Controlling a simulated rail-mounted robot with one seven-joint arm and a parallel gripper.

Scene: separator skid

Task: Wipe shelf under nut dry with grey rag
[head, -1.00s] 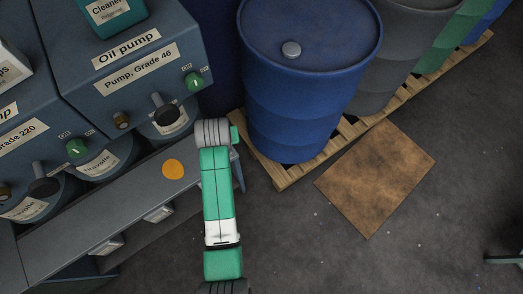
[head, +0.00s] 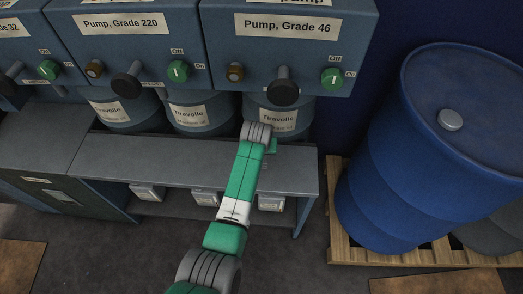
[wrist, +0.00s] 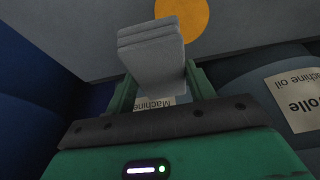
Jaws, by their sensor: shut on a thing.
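My gripper (wrist: 160,85) is shut on a folded grey rag (wrist: 150,50) in the wrist view. A round orange-yellow patch (wrist: 185,14) lies on the grey surface beyond the rag, and the rag's far end overlaps its edge in the picture. I cannot tell whether the rag touches the surface. In the head view my arm reaches over the grey shelf (head: 180,165), its end in front of the right-hand drum. A little of the green gripper (head: 272,147) shows there; the rag and patch are hidden. Brown nut-like fittings (head: 236,73) sit on the pump fronts above.
Pump boxes (head: 290,50) with black handles and green knobs overhang the shelf. Small blue drums (head: 200,117) stand behind it, and white-labelled containers (head: 147,192) are below. A large blue barrel (head: 440,150) stands on a pallet (head: 340,235) at right. The floor in front is open.

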